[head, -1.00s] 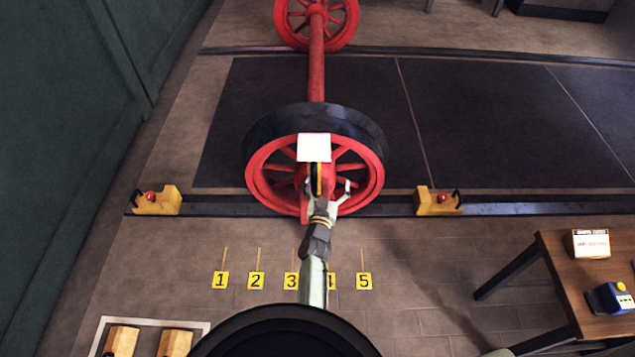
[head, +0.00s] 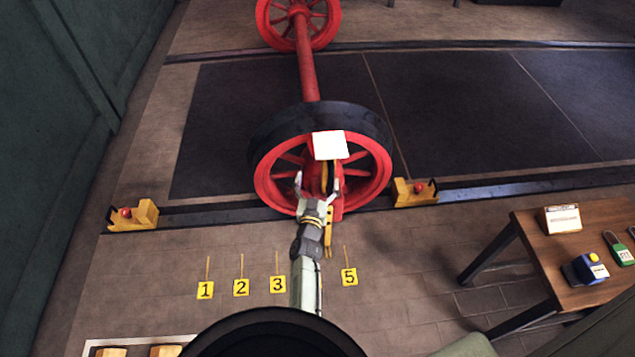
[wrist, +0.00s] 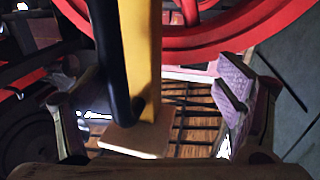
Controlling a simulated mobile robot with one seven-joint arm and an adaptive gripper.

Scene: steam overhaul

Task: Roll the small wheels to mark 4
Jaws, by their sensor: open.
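The small wheels are a red spoked wheelset; its near wheel (head: 268,187) has a black tyre and stands on the near rail. A red axle (head: 307,70) joins it to the far wheel (head: 262,20). Number plates 1 (head: 205,290), 2 (head: 241,287), 3 (head: 277,284) and 5 (head: 349,277) lie on the floor; plate 4 is hidden behind my arm. The wheel's middle is between 3 and 5. My gripper (head: 316,184) is open in front of the hub. In the wrist view a yellow bar (wrist: 141,60) with a black handle lies between its spread fingers; contact is unclear.
Yellow chocks with red knobs sit on the rail, one left (head: 133,215) apart from the wheel, one right (head: 414,192) close to its rim. A white card (head: 330,145) shows before the wheel. A wooden table (head: 540,250) stands right; a green wall (head: 60,120) rises left.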

